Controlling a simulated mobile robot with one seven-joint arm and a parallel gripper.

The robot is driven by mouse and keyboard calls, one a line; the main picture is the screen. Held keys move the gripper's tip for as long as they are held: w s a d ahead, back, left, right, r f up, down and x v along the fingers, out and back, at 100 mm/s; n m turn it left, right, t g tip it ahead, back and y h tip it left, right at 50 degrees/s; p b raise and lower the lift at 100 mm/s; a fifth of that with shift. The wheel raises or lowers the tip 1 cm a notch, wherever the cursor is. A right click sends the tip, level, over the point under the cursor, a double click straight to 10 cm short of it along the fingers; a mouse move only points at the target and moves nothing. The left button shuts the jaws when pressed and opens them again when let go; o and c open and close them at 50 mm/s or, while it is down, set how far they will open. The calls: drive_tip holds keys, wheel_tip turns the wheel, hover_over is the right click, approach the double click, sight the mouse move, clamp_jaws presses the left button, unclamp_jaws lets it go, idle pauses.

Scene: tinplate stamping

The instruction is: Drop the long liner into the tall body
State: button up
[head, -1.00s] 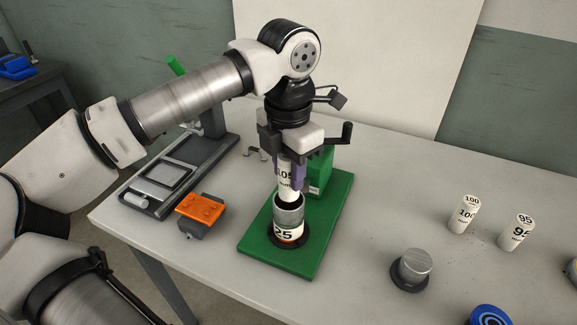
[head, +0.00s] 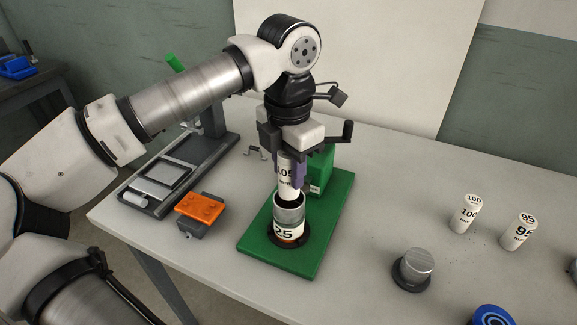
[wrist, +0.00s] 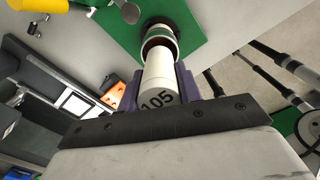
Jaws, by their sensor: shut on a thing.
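The long liner (head: 287,176), a white cylinder marked 105, is upright in my gripper (head: 289,182), which is shut on it. In the wrist view the liner (wrist: 158,84) runs from the jaws towards the tall body (wrist: 159,40). The tall body (head: 289,222), a grey and white can marked 25, stands on the green base (head: 259,243). The liner's lower end is at the body's open top. I cannot tell for sure whether it is just above the rim or slightly inside.
Two white liners, marked 100 (head: 464,214) and 95 (head: 518,232), stand at the right. A grey metal cylinder (head: 416,264) stands on a dark disc in front of them. An orange-topped block (head: 201,208) is at the left, near a dark press frame (head: 170,178). Table between is clear.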

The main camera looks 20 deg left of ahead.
sight(288, 184)
idle(0.3)
drive_tip(key=shift+s+f+b, duration=0.1)
drive_tip(key=shift+f+b, duration=2.2)
drive_tip(key=shift+f, duration=0.3)
drive_tip(key=o, duration=0.9)
drive_tip(key=shift+f, duration=0.1)
drive_tip(key=shift+o, duration=0.7)
drive_tip(key=shift+r+p, duration=0.5)
drive_tip(key=shift+r, duration=0.15)
wheel_tip(288, 184, up, 13)
drive_tip(key=p, duration=0.8)
drive_tip(key=shift+r, duration=0.1)
